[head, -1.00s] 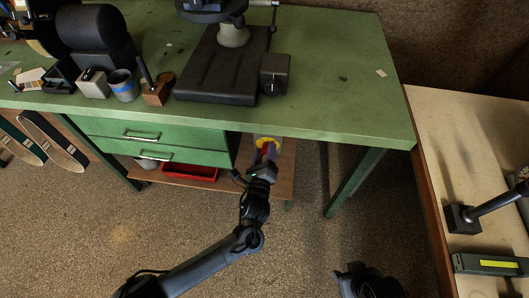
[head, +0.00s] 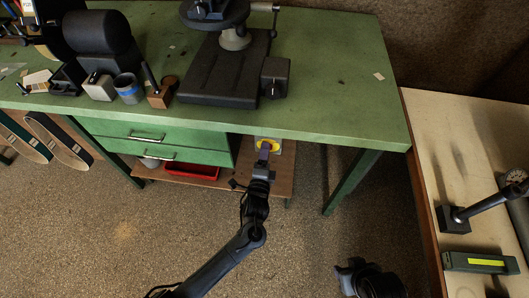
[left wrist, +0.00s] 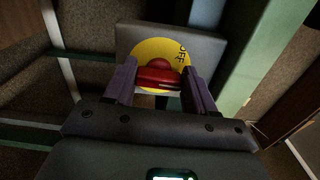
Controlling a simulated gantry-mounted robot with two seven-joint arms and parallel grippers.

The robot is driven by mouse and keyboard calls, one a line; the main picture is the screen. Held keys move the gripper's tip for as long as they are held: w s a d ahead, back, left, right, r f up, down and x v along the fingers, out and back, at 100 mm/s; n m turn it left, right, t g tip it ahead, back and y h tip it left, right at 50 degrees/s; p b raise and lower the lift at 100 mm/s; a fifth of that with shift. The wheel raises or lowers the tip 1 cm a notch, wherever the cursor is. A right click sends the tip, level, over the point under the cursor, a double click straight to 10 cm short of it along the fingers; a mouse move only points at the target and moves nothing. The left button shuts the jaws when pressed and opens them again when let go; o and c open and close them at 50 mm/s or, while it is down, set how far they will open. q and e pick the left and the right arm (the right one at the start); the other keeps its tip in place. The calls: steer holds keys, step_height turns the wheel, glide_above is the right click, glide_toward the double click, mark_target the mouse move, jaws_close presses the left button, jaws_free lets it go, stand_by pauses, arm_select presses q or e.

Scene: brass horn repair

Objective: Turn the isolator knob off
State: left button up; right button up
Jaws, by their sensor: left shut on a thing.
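The isolator is a grey box (left wrist: 210,48) with a round yellow plate (left wrist: 150,52) and a red knob (left wrist: 158,76). In the left wrist view, the word OFF shows on the plate's upper right. My left gripper (left wrist: 160,80) is shut on the red knob, with one purple finger at each side. In the head view, the left gripper (head: 265,146) reaches under the bench edge to the yellow plate (head: 270,145); its fingers hide the knob there. My right gripper (head: 352,270) is at the bottom right, away from the isolator; its jaws are unclear.
The green workbench (head: 330,90) overhangs the isolator. Green drawers (head: 160,145) and a red tray (head: 195,172) are to its left, and a green bench leg (head: 350,183) is to its right. A pale side table (head: 440,140) stands at the right. The floor in front is open.

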arm_select(q)
steer(key=n, duration=0.6)
steer(key=n+p, duration=0.1)
steer(key=n, duration=0.2)
steer(key=shift+d+f, duration=0.1)
steer(key=shift+f, duration=0.2)
steer(key=shift+n, duration=0.4)
steer(key=o, duration=1)
steer(key=shift+o, duration=0.2)
steer(key=shift+s, duration=0.15)
